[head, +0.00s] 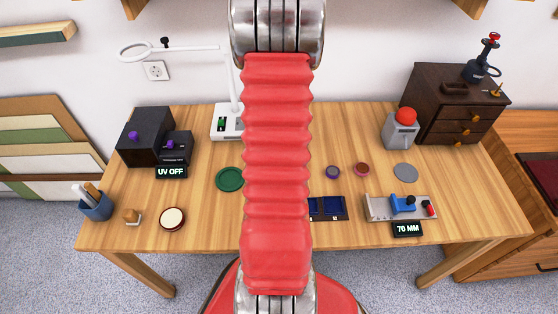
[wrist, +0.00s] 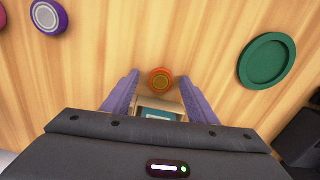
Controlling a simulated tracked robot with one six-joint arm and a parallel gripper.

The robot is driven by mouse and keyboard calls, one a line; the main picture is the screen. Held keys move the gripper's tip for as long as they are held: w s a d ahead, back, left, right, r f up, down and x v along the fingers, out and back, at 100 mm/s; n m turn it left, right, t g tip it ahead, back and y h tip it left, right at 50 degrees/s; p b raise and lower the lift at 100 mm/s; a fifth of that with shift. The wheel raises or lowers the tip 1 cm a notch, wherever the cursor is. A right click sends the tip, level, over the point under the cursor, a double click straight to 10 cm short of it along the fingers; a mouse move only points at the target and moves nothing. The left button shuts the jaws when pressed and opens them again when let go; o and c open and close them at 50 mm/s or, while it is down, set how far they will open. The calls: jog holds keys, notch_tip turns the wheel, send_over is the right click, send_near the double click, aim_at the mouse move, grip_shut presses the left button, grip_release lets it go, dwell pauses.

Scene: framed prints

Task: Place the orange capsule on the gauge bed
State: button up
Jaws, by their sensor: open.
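The orange capsule (wrist: 160,79) is a round disc with a ringed top. In the wrist view it lies at the far end of the gap between my gripper's fingers (wrist: 160,88). My gripper is open, with a purple finger on each side of the gap; I cannot tell its height above the table. In the head view my red arm hides the capsule and the gripper. The gauge bed (head: 380,210) is a grey block at the front right of the table, with a blue slider, a red part and a "70 MM" display (head: 407,229). No capsule shows on it.
A purple capsule (head: 333,172), a reddish capsule (head: 362,169) and a grey disc (head: 405,172) lie right of my arm. A dark blue tray (head: 328,208) sits left of the gauge bed. A green dish (wrist: 267,61) lies on the capsule's other side.

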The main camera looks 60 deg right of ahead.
jog(key=c, duration=1.2)
jog(key=shift+c, duration=0.2)
jog(key=shift+r, duration=0.15)
notch_tip(320, 180, up, 10)
dwell(0.4)
